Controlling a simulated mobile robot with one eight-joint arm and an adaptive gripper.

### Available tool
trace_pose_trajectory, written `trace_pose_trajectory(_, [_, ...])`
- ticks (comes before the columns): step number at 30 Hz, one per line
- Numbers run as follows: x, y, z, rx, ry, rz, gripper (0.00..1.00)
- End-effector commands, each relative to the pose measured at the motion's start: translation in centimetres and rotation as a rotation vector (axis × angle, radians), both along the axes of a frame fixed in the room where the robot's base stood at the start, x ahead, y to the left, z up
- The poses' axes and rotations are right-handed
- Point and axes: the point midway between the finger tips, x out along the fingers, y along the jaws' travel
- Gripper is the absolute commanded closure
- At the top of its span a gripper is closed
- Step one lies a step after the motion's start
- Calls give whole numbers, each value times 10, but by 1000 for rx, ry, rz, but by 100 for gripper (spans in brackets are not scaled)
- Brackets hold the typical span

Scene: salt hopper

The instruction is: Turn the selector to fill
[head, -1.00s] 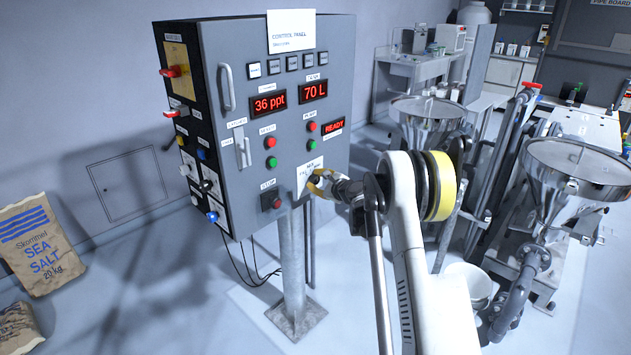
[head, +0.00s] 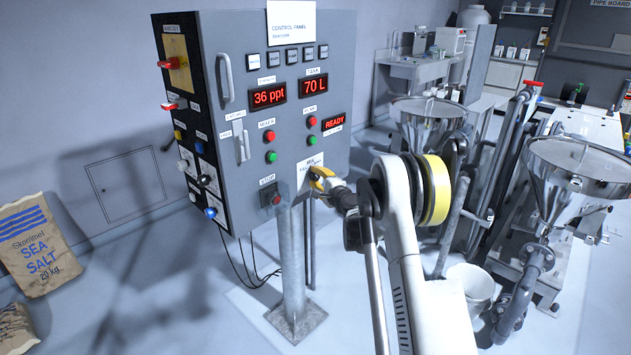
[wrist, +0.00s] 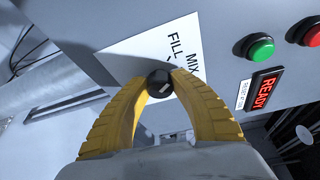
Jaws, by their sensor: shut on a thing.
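The selector is a small black round knob (wrist: 158,84) with a pale mark on its face, seen in the wrist view. It sits at the edge of a white label (wrist: 150,50) printed MIX and FILL. My gripper (wrist: 160,80) has its two yellow fingers closed on the knob from both sides. In the head view my gripper (head: 320,178) is at the lower right of the grey control panel (head: 235,150), just below the label, and hides the knob there. I cannot tell for certain which word the mark points to.
Green (head: 312,140) and red (head: 312,121) buttons sit above the selector, near the lit READY display (head: 333,123). A red stop button (head: 276,199) is to its left. Steel hoppers (head: 580,165) stand to the right.

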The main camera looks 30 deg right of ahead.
Motion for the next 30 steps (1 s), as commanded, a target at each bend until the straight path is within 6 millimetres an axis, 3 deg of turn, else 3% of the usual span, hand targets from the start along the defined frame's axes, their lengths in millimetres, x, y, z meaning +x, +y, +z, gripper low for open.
trace_pose_trajectory(10, [0,-1,-1,-149,-54,-2,100])
trace_pose_trajectory(27, [0,-1,1,-181,-66,-1,100])
trace_pose_trajectory(28, [0,-1,1,-181,-66,-1,66])
trace_pose_trajectory(30, [0,-1,1,-181,-66,-1,47])
